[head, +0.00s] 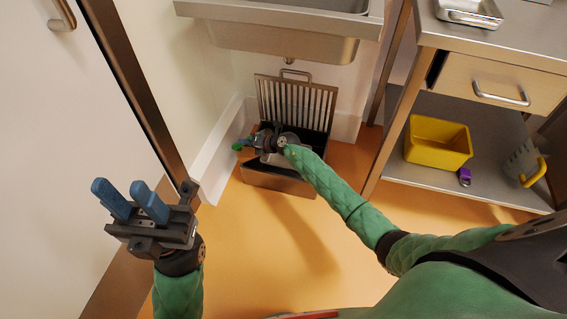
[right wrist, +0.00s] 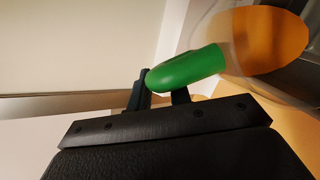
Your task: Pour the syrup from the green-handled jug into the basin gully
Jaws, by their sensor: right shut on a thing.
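My right gripper (head: 250,141) is shut on the green handle (head: 239,145) of the jug, over the gully. In the right wrist view the green handle (right wrist: 190,70) sits between the fingers, with the jug's clear body (right wrist: 230,35) beyond it. An orange patch shows in the body; I cannot tell whether it is syrup or floor seen through it. In the head view my arm hides most of the jug. The gully (head: 278,181) is a metal box on the floor below the basin (head: 285,42), with its slatted grate (head: 297,100) raised at the back. My left gripper (head: 119,188) is open and empty.
A steel bench (head: 520,50) stands at the right. Its lower shelf (head: 415,172) holds a yellow tub (head: 437,143), a purple object (head: 464,177) and a clear jug with a yellow handle (head: 524,165). A white door (head: 50,130) is at the left. The orange floor in front is clear.

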